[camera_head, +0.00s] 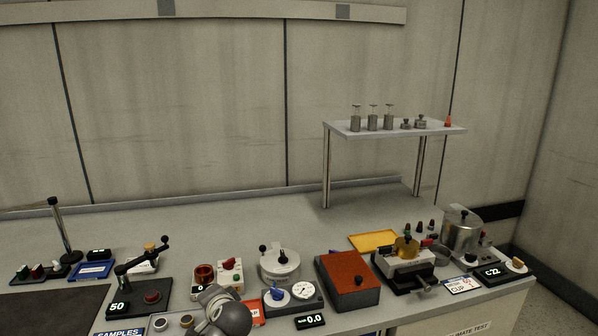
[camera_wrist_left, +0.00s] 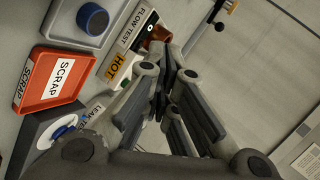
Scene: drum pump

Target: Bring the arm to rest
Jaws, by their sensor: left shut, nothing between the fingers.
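My left gripper (camera_wrist_left: 168,74) fills the middle of the left wrist view. Its dark fingers are together, with nothing held between them. Beside it in that view are a red tray (camera_wrist_left: 47,84) labelled SCRAP, an orange HOT label (camera_wrist_left: 117,68) and a FLOW TEST label (camera_wrist_left: 132,28). In the head view only a grey rounded part of my arm shows at the bottom, in front of the bench; the fingers cannot be made out there. My right gripper is in neither view.
The bench (camera_head: 200,229) carries a crank device (camera_head: 142,265), a round white device (camera_head: 279,264), a red-brown box (camera_head: 347,280), a clamp fixture (camera_head: 405,262) and a metal pot (camera_head: 462,230). A raised shelf (camera_head: 390,129) holds several small metal pieces. The bench's back strip is clear.

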